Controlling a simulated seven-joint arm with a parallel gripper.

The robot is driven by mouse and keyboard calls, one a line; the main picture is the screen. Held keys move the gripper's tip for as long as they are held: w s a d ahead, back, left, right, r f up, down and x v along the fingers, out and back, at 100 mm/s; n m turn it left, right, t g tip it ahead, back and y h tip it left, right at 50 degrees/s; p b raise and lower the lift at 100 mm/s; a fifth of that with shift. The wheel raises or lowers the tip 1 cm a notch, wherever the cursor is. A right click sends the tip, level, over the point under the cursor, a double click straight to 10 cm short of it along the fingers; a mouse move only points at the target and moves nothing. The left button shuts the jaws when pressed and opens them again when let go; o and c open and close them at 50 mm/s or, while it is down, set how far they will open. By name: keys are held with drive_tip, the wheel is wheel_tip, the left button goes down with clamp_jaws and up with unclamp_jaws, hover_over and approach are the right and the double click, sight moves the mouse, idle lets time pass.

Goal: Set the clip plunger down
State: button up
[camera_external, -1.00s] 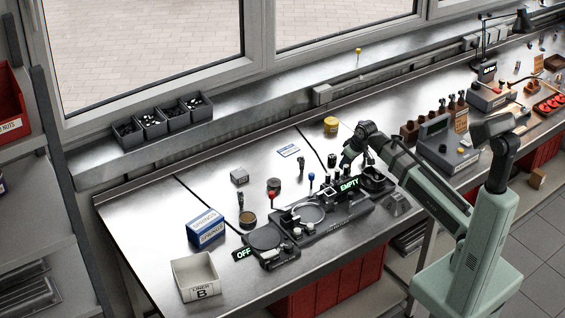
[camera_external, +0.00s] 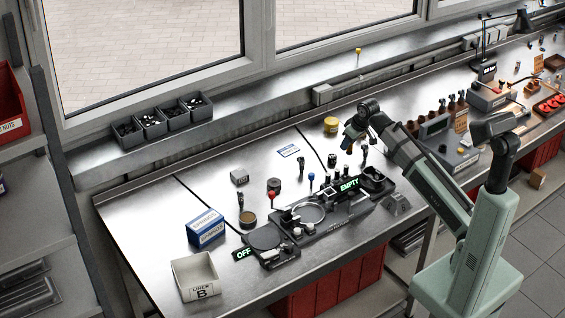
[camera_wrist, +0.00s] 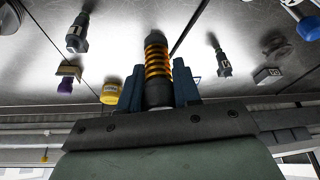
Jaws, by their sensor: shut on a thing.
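The clip plunger (camera_wrist: 157,65), a dark cylinder with an orange coil spring around it, shows in the wrist view between my gripper's two blue fingers. My gripper (camera_wrist: 158,84) is shut on it. The plunger's far end points over the metal bench top, and I cannot tell its exact height. In the external view my gripper (camera_external: 347,143) is above the bench, behind the dark fixture with the green EMPTY sign (camera_external: 349,185). The plunger is too small to make out clearly there.
Dark upright tools stand close by, one at left (camera_wrist: 77,33) and one at right (camera_wrist: 222,60) in the wrist view. A yellow tin (camera_external: 331,125) stands behind my gripper. A blue-and-white card (camera_external: 289,150) lies on fairly open bench to the left.

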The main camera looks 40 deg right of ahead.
drive_tip(key=shift+d, duration=0.15)
drive_tip(key=w, duration=1.4)
drive_tip(key=shift+w+f, duration=0.3)
drive_tip(key=w+r, duration=0.1)
drive_tip(key=w, duration=0.9)
drive_tip(key=shift+a+r, duration=0.2)
drive_tip(key=shift+a, duration=0.1)
drive_tip(key=shift+f, duration=4.9)
drive_tip(key=shift+f, duration=0.2)
drive_tip(key=o, duration=1.1)
drive_tip(key=shift+w+r, duration=0.1)
drive_tip(key=shift+r, duration=0.1)
drive_tip(key=v, duration=1.2)
